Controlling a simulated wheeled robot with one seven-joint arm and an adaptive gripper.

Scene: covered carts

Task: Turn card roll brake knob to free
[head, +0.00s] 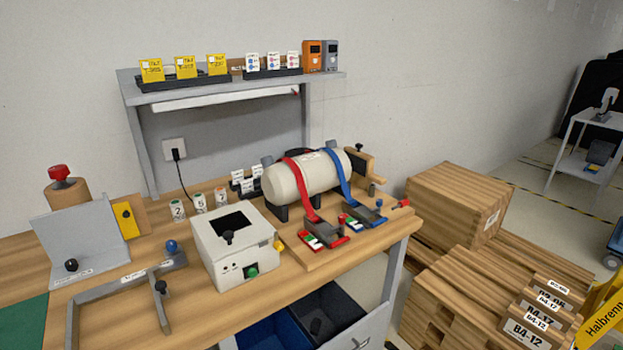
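A brown card roll (70,195) stands upright at the left end of the wooden workbench, partly hidden by a grey angled plate. A red knob (60,173) with a dark base sits on top of the roll. The knob's markings and its set position are too small to read. My gripper and arm are not in view, and nothing touches the knob.
The grey angled plate (85,240) with a black knob stands in front of the roll. A white box (235,250) and a strapped cream cylinder (305,175) stand to the right. A shelf (225,82) overhangs the bench's back. Wooden crates (455,205) stand right of the bench.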

